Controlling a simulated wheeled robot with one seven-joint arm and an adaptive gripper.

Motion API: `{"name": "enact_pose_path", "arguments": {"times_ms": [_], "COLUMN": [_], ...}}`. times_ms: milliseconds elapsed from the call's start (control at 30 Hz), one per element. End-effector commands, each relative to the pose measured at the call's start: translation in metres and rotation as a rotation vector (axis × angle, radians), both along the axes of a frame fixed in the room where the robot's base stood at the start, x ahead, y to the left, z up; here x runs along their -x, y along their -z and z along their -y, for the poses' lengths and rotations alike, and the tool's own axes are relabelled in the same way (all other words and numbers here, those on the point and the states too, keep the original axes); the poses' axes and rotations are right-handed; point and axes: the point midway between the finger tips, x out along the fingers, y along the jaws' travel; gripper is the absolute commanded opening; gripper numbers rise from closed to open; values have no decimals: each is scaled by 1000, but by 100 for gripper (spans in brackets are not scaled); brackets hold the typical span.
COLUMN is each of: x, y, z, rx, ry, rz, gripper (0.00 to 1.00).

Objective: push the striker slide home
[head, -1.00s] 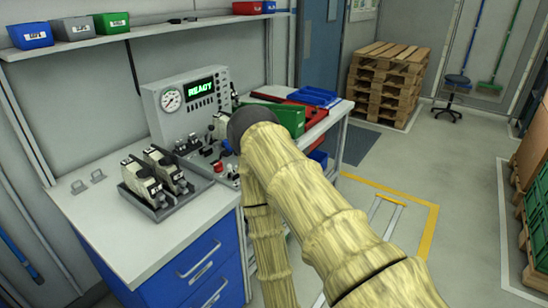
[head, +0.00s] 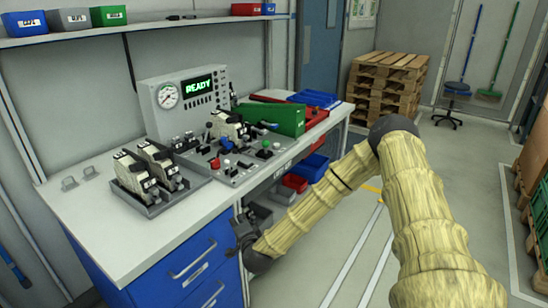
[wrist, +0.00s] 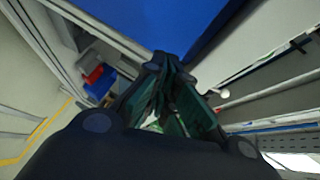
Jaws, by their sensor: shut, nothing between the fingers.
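A cream and black unit (head: 230,128) sits on the grey fixture (head: 243,170) at the middle of the bench. The striker slide must be a small part of this station; I cannot tell it apart or see its position. The panel (head: 190,100) behind has a round gauge and a lit green READY display. My gripper (head: 243,222) is low at the bench's front edge, beside the blue drawers and apart from the unit. In the wrist view my gripper (wrist: 157,62) has its dark fingers together, with nothing between them.
Two similar units stand in a grey tray (head: 162,198) at left. A green bin (head: 278,118) and red and blue trays stand at the bench's far end. Blue drawers (head: 197,262) are close beside my gripper.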

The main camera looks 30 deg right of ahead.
Motion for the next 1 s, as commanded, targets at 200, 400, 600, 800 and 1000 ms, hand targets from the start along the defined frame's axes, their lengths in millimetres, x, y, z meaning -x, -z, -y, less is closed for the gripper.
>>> {"name": "enact_pose_path", "arguments": {"times_ms": [200,400,600,800,1000], "x": [-36,-40,-39,-39,-42], "y": [-61,-102,-118,-118,-119], "z": [107,178,203,203,204], "rx": [-117,-182,-203,-203,-202], "ry": [240,382,430,431,429], "rz": [249,410,468,469,469], "gripper": [0,0,0,0,0]}}
